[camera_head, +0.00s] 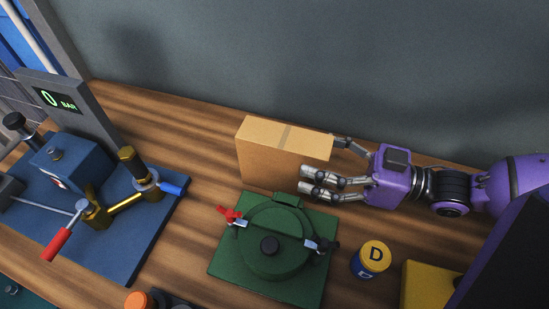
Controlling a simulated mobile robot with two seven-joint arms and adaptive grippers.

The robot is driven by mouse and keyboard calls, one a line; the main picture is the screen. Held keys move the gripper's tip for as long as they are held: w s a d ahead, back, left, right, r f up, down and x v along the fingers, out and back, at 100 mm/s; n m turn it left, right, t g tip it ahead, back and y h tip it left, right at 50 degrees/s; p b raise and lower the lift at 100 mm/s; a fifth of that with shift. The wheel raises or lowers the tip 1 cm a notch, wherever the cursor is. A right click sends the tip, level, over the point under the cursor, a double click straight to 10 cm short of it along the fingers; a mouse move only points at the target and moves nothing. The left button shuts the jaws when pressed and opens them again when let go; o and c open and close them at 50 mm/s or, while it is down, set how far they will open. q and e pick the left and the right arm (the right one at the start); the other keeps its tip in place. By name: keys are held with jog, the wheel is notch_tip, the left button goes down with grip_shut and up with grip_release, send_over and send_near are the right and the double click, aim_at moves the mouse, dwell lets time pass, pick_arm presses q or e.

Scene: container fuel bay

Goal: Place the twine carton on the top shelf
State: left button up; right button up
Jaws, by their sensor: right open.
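A brown cardboard carton (265,160) with a tape strip along its top stands upright on the wooden bench, close to the grey back wall. No label shows on it, so I cannot tell for sure that it is the twine carton. My purple right gripper (325,165) comes in from the right with its fingers spread open. Its fingertips are at the carton's right side, one near the top rear corner and the others low at the front. I cannot tell whether they touch it. My left gripper is not in view. The top shelf is not in view.
A green plate with a round hatch (268,225) lies just in front of the carton. A blue pump panel (110,215) with a red-handled lever fills the left. A yellow-lidded can (373,254) and a yellow block (428,285) stand front right. Bare wood (190,130) lies left of the carton.

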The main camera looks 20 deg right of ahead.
aim_at(284, 149)
jog(key=shift+f+x, duration=0.2)
jog(key=shift+x, duration=3.2)
jog(key=shift+w+d, duration=0.1)
jog(key=shift+d, duration=0.05)
grip_shut()
jog(key=shift+r, duration=0.1)
